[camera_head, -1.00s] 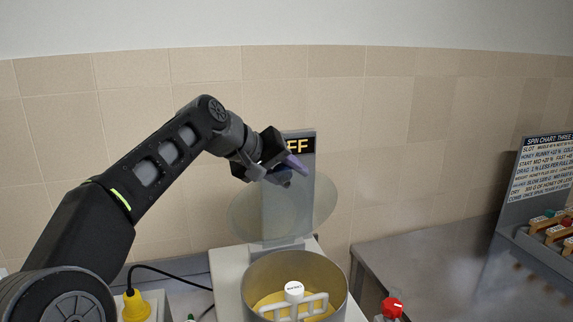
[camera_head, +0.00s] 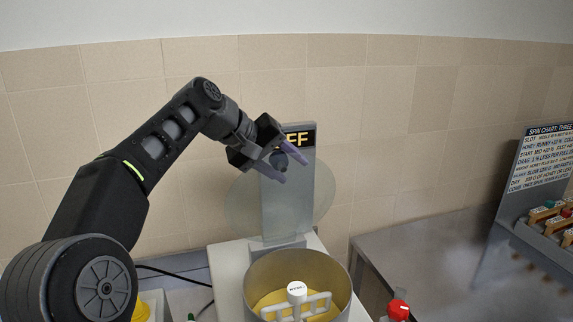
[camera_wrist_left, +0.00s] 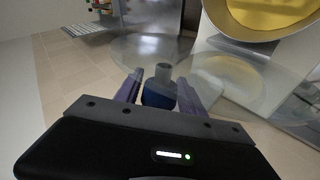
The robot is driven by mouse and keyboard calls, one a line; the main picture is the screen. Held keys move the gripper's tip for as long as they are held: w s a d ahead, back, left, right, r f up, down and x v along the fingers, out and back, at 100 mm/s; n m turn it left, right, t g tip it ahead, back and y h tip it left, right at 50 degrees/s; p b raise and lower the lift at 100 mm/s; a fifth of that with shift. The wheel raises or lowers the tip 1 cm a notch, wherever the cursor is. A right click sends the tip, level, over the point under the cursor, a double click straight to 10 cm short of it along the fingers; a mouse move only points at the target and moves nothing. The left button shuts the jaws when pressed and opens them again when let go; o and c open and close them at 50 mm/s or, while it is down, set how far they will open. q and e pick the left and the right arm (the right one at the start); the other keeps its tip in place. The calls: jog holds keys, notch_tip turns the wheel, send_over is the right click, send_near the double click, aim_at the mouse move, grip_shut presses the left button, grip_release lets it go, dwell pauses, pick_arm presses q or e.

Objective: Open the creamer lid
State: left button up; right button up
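The creamer is a metal bowl (camera_head: 341,288) with yellow stuff and a white paddle (camera_head: 297,292) inside. Its clear round lid (camera_head: 243,208) stands raised behind the bowl, in front of a grey upright panel. My left gripper (camera_head: 292,168) is at the lid's upper part, its two purple fingers spread apart. In the left wrist view, a dark blue knob (camera_wrist_left: 158,92) with a grey stem lies between the fingers (camera_wrist_left: 160,88); I cannot tell if they touch it. The clear lid (camera_wrist_left: 135,45) and the bowl (camera_wrist_left: 285,42) also show there. My right gripper is not in view.
The grey panel (camera_head: 287,205) bears a sign, partly hidden by my gripper. A red knob (camera_head: 398,309) is right of the bowl. A chart board (camera_head: 541,165) and a rack of small items stand at the far right. The grey counter between is clear.

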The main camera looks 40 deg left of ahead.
aim_at(272, 155)
pick_arm(q)
jog(key=shift+o, duration=0.9)
jog(key=shift+r, duration=0.1)
jog(key=shift+a, duration=0.1)
jog(key=b+v, duration=0.1)
jog(key=v, duration=0.6)
jog(key=shift+s+r, duration=0.25)
jog(key=shift+s, duration=0.1)
